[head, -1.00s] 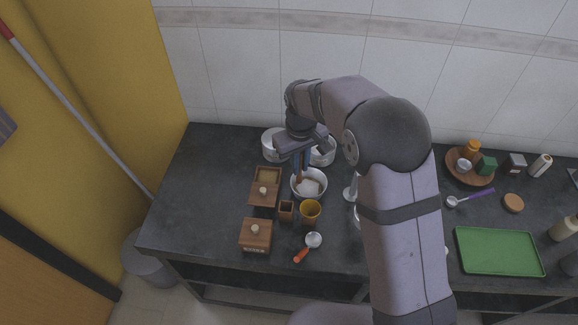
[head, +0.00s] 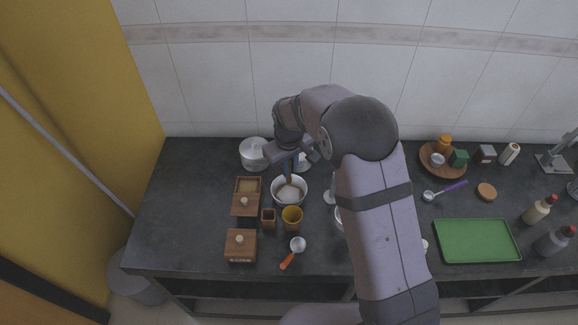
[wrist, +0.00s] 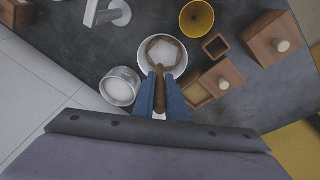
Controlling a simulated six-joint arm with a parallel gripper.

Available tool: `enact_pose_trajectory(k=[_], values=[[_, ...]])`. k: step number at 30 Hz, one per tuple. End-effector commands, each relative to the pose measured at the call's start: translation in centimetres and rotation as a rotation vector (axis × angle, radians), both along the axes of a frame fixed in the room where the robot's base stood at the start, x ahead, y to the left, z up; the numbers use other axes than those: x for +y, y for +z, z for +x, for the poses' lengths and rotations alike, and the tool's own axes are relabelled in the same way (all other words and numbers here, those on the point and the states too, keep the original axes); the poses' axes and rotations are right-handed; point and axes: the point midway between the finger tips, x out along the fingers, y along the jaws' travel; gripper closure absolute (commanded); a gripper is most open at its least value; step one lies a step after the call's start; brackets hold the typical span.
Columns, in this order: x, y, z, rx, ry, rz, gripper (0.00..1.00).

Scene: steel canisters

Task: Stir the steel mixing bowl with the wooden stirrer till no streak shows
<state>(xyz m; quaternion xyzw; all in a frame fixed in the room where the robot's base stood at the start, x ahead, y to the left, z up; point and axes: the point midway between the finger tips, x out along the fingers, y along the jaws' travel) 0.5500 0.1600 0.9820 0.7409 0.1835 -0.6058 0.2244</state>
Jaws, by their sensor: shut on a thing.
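The steel mixing bowl (head: 276,195) stands on the dark counter. It also shows in the wrist view (wrist: 182,66), with pale contents and a brown, angular band around them. My gripper (head: 291,165) is above the bowl, its blue fingers shut on the wooden stirrer (head: 289,180). In the wrist view my gripper (wrist: 160,95) holds the brown stirrer (wrist: 159,76) between its fingertips, and the stirrer reaches down into the bowl. The stirrer's lower tip is hard to make out against the brown band.
A steel canister (head: 254,155) stands behind the bowl on the left. A yellow cup (head: 292,220), a small wooden box (head: 268,222) and lidded wooden boxes (head: 240,247) stand close in front and left. An orange-handled scoop (head: 297,245) lies in front. A green tray (head: 476,241) is right.

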Motion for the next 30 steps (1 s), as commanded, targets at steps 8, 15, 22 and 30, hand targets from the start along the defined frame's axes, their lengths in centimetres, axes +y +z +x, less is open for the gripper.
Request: enact_pose_trajectory(k=[8,15,22,30], values=[[0.0,-2.3,0.0,0.0,0.0,0.0,1.0],[0.0,-4.0,0.0,0.0,0.0,0.0,1.0],[0.0,-5.6,0.0,0.001,0.0,-0.001,1.0],[0.0,-7.3,0.0,0.0,0.0,0.0,1.0]])
